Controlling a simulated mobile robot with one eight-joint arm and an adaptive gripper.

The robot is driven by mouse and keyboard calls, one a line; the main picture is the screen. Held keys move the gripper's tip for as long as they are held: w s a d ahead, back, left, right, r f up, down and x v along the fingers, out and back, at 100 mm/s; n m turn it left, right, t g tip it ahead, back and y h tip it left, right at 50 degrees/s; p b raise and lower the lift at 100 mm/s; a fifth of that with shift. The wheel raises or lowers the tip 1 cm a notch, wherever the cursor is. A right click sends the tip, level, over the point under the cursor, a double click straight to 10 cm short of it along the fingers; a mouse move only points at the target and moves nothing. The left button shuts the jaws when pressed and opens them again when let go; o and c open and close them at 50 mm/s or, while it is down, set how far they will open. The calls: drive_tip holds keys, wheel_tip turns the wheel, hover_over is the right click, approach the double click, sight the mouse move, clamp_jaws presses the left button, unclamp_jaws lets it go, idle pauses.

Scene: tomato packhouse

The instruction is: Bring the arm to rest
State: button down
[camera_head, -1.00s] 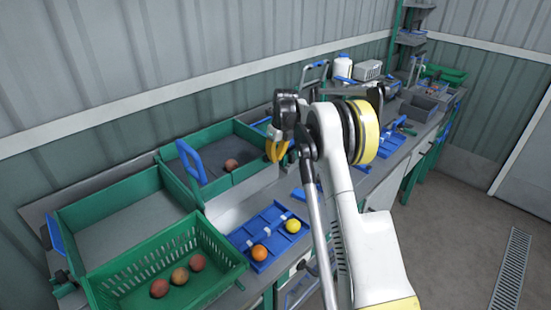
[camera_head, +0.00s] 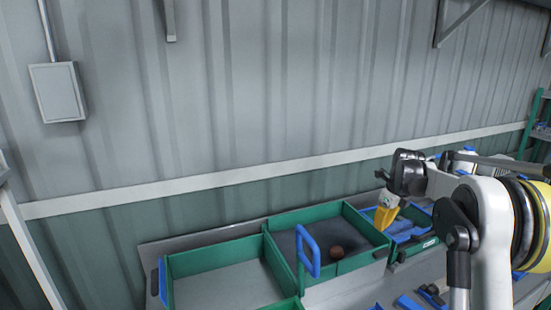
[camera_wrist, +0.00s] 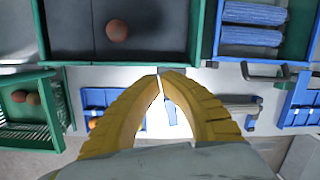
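My gripper (camera_head: 387,216) hangs from the arm at the right of the head view, over the bench near the right end of a green-walled tray. In the wrist view its two yellow fingers (camera_wrist: 160,76) curve together and their tips meet, with nothing between them. The gripper is empty and clear of the things below it.
A green-walled tray (camera_head: 345,210) holds one reddish tomato (camera_head: 336,252); an empty-looking tray (camera_head: 215,254) stands left of it. In the wrist view, a green crate (camera_wrist: 63,103) holds tomatoes. A grey box hangs on the wall (camera_head: 58,92).

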drive_tip(key=s+a+r+n+t+b, duration=0.1)
drive_tip(key=s+a+r+n+b, duration=0.2)
drive_tip(key=s+a+n, duration=0.5)
drive_tip(key=s+a+r+n+t+b, duration=0.1)
drive_tip(key=s+a+r+n+b, duration=0.25)
drive_tip(key=s+a+n, duration=0.55)
drive_tip(key=s+a+f+n+t+b, duration=0.1)
drive_tip(key=s+f+n, duration=0.4)
drive_tip(key=s, duration=0.5)
drive_tip(key=s+a+f+n+t+b, duration=0.1)
drive_tip(key=s+a+f+n+b, duration=0.1)
drive_tip(key=s+f+n, duration=0.4)
drive_tip(key=s+n+b, duration=0.1)
drive_tip(key=s, duration=0.3)
drive_tip(key=shift+s+a+n+t, duration=0.35)
drive_tip(key=shift+n+t, duration=0.05)
